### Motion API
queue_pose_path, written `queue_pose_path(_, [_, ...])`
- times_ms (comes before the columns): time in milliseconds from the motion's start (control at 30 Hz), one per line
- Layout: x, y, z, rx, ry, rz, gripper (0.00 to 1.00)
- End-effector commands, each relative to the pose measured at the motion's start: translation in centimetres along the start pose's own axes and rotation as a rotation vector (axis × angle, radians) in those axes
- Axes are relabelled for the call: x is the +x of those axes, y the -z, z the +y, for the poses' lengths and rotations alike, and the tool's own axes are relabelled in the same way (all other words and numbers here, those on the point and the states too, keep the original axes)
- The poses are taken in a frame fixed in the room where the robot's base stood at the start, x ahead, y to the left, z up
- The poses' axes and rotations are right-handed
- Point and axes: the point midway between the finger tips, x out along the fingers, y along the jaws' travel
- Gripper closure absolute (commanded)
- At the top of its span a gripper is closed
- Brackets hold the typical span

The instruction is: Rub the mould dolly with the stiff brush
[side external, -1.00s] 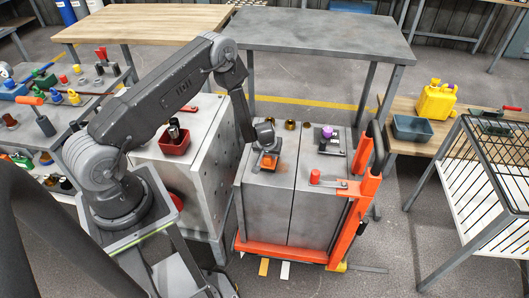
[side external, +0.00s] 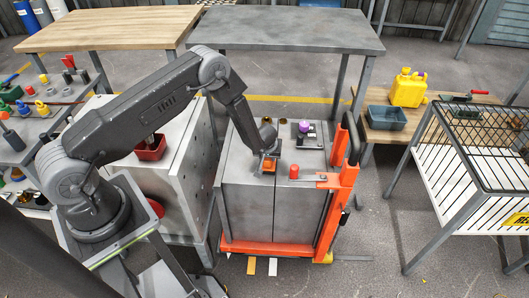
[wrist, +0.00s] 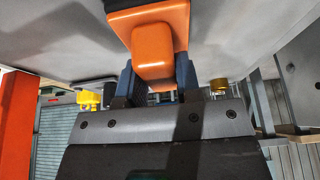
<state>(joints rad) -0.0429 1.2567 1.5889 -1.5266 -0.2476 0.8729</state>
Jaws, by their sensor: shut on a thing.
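The mould dolly is an orange wheeled frame (side external: 346,185) carrying a large grey two-part metal mould (side external: 262,208). My gripper (side external: 269,152) is over the mould's top, left of the red knob, pointing down. It is shut on the stiff brush (side external: 268,165), which shows as an orange block with a dark edge. In the wrist view the brush (wrist: 153,60) sits between my dark blue fingers, against the grey surface. Its bristles are hidden, so I cannot tell whether they touch the mould.
A red knob (side external: 293,171), a purple knob (side external: 303,127) and brass fittings (side external: 283,121) stand up from the mould's top. A second metal block with a red bin (side external: 150,149) stands left. A yellow jerry can (side external: 408,88) and blue-grey tray (side external: 386,117) are on the right bench.

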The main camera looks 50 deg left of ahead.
Motion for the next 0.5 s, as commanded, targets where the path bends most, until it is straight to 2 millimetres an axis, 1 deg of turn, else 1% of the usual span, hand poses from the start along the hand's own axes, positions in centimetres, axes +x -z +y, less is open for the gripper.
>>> queue_pose_path(33, [-0.2,-0.5,0.0,0.003,0.000,-0.002,0.91])
queue_pose_path(100, [-0.4,-0.9,-0.2,0.001,0.001,-0.001,0.91])
queue_pose_path(500, [-0.3,-0.9,-4.0,-0.002,0.002,0.000,0.91])
